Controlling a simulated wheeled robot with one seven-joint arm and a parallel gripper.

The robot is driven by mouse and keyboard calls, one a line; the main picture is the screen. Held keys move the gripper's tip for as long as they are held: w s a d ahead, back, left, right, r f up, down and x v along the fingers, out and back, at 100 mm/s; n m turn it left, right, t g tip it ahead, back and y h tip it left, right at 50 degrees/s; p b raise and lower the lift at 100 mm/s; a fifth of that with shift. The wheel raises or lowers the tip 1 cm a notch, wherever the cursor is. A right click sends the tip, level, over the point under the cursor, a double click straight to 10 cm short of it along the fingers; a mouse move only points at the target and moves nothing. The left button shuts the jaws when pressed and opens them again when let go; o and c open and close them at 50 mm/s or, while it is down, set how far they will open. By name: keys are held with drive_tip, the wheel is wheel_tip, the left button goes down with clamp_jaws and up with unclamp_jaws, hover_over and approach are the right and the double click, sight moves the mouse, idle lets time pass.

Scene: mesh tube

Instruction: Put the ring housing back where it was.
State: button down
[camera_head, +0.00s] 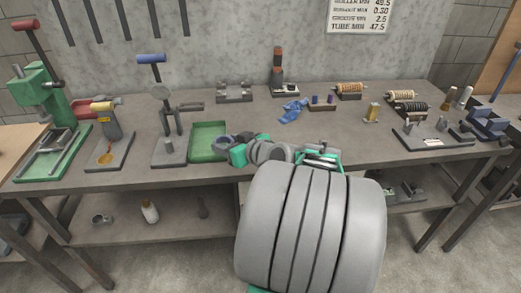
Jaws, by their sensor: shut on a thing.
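My arm reaches away from the camera over the bench. Its end, with my gripper (230,144), is at the right edge of the green tray (208,153). My gripper is shut on a small dark blue-grey rounded thing (221,142), which looks like the ring housing. It shows only in part, over or just above the tray's right side; I cannot tell whether it touches the tray. The fingers are small and partly hidden by my own wrist.
A press stand (168,151) with a blue handle stands left of the tray. A grey block fixture (234,92) stands behind. Bare bench (368,150) shows at front right.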

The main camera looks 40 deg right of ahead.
drive_tip(key=s+d+r+m+h+b, duration=0.1)
drive_tip(key=s+d+r+m+h, duration=0.15)
drive_tip(key=s+d, duration=0.9)
drive_tip(key=shift+h, duration=0.25)
drive_tip(key=f+x, duration=0.1)
drive_tip(key=x, duration=0.4)
drive_tip(key=s+f+p+x, duration=0.1)
drive_tip(key=x, duration=0.5)
drive_tip(key=f+x, duration=0.1)
drive_tip(key=x, duration=0.5)
drive_tip(key=shift+s+d+f+p, duration=0.2)
drive_tip(key=shift+s+d+p, duration=0.05)
drive_tip(key=shift+d+p, duration=0.1)
drive_tip(key=f, duration=0.3)
drive_tip(key=shift+w+d+f+g+p, duration=0.1)
drive_tip(key=shift+w+f+g+p, duration=0.1)
drive_tip(key=shift+g+p, duration=0.15)
drive_tip(key=shift+f+b, duration=0.25)
drive_tip(key=shift+b, duration=0.05)
drive_tip(key=c, duration=0.6)
unclamp_jaws()
